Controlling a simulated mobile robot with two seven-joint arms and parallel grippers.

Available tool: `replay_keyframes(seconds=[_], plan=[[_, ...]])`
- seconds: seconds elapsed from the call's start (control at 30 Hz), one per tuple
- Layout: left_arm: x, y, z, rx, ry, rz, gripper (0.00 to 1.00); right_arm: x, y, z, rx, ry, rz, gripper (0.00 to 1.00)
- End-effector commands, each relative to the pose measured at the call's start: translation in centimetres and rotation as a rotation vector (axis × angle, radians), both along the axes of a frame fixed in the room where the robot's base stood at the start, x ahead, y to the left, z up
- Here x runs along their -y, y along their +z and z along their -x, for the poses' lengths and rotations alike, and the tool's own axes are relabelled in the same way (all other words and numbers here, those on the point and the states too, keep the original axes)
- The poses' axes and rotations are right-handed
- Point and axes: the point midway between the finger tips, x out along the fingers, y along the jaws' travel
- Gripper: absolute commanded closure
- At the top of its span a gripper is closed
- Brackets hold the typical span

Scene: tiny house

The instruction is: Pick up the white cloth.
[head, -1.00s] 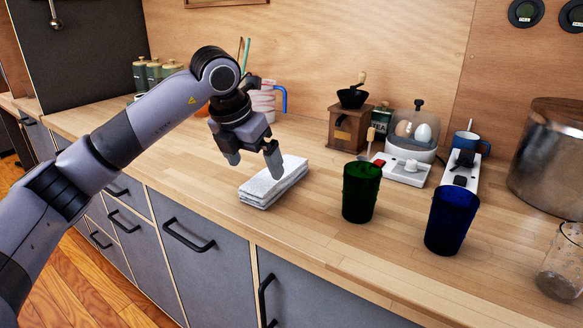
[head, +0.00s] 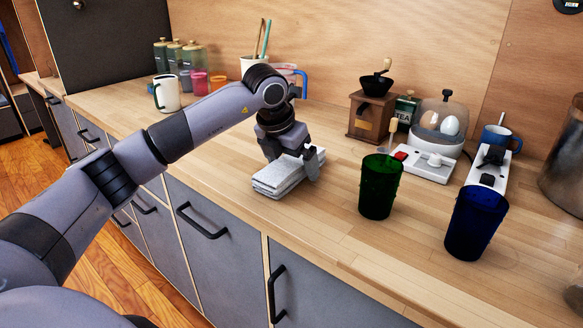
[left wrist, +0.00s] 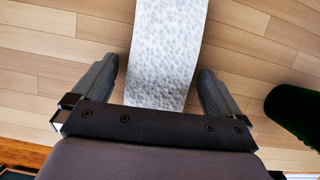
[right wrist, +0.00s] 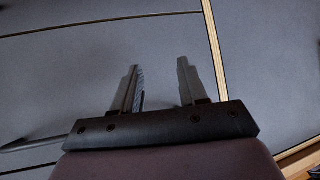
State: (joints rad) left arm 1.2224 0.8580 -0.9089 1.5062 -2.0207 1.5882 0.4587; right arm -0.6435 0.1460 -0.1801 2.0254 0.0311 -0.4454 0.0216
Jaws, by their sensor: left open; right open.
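The white cloth (head: 280,178) lies folded in a thick stack on the wooden counter, near its front edge. It also shows in the left wrist view (left wrist: 168,50), running between the fingers. My left gripper (head: 294,172) is open and low over the cloth, with one finger on each side of it. The far finger is partly hidden behind the cloth in the head view. I cannot tell whether the fingers touch it. My right gripper (right wrist: 160,82) is open and empty in front of the grey cabinet fronts, and does not show in the head view.
A green glass (head: 380,188) stands close to the right of the cloth, and a blue glass (head: 474,224) beyond it. A coffee grinder (head: 370,115), an egg cooker (head: 438,128) and a power strip (head: 488,170) stand behind. A white mug (head: 167,94) stands at the back left.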

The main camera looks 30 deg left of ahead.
Motion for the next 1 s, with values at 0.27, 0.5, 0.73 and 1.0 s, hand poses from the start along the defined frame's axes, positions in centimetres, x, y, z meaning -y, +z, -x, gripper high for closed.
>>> replay_keyframes(seconds=[0.27, 0.5, 0.73, 1.0], plan=[[0.0, 0.0, 0.0, 0.0, 0.0, 0.0, 0.52, 0.0, 0.2, -0.3, 0.007, 0.0, 0.0, 0.57], [0.0, 0.1, 0.0, 0.001, 0.0, 0.0, 0.55, 0.0, 0.3, -0.3, 0.009, -0.001, -0.001, 0.57], [0.0, 1.2, -0.1, 0.004, 0.0, 0.0, 0.55, 0.0, 0.5, -0.4, 0.01, 0.001, -0.001, 0.57], [0.1, 6.4, -0.1, 0.008, -0.001, 0.002, 0.55, 0.1, 0.9, -0.4, 0.015, 0.004, 0.005, 0.57]])
